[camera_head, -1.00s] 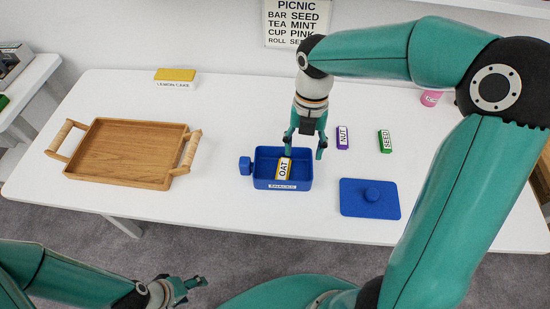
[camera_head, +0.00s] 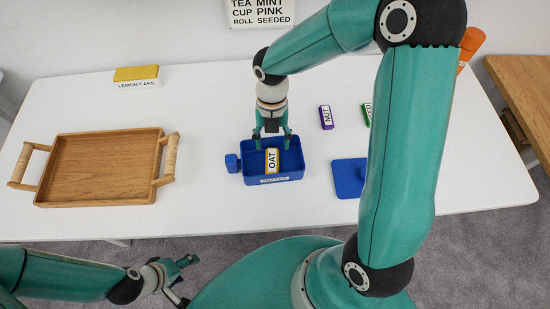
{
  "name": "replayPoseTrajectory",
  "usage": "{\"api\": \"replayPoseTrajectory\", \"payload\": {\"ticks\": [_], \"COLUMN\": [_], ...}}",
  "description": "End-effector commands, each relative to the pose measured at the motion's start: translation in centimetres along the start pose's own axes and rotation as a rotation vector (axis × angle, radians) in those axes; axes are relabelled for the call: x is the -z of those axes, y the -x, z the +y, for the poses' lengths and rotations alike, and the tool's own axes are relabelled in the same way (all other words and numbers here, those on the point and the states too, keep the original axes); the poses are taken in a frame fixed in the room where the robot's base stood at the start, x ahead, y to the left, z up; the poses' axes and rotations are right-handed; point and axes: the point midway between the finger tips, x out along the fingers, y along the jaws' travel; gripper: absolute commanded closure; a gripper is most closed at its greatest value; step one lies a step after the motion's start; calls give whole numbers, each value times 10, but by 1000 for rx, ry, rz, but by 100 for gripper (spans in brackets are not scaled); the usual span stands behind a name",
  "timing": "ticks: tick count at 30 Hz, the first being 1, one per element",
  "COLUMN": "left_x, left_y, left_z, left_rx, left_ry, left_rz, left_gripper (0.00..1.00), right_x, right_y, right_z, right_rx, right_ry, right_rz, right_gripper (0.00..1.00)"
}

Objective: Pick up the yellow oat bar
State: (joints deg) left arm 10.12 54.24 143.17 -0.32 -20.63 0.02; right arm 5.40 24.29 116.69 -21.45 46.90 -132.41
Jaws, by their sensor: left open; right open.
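The yellow oat bar (camera_head: 272,161), with a white top labelled OAT, lies inside the blue open box (camera_head: 283,178) on the white table. My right gripper (camera_head: 272,145) is open, with its fingers pointing down just behind and above the oat bar, at the far side of the box. I cannot tell how high the fingertips are above the box floor. My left gripper (camera_head: 190,279) is open and empty, low in front of the table.
A wooden tray (camera_head: 100,199) lies at the left. A purple NUT bar (camera_head: 326,118) and a green SEED bar (camera_head: 367,114), partly hidden by my arm, lie at the right. The blue lid (camera_head: 346,178) is also partly hidden. A yellow lemon cake block (camera_head: 136,73) stands at the back left.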

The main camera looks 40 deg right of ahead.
Motion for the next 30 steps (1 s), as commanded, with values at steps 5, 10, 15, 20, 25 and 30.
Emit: {"api": "replayPoseTrajectory", "payload": {"ticks": [5,10,15,20,25,30], "left_x": [0,0,0,0,0,0], "left_y": [0,2,7,7,6,6], "left_z": [0,1,3,2,2,2], "left_rx": [0,0,0,0,0,0], "left_ry": [0,0,0,0,0,0], "left_rz": [0,0,0,0,0,0], "left_gripper": [34,34,34,34,34,34], "right_x": [0,0,2,1,1,1], "right_y": [-20,-29,-52,-71,-75,-75], "right_z": [1,2,1,2,2,2], "right_rx": [1,2,3,1,-1,-1], "right_ry": [3,4,4,5,4,4], "right_rz": [1,1,5,1,-1,-1], "right_gripper": [40,40,40,40,40,40]}}
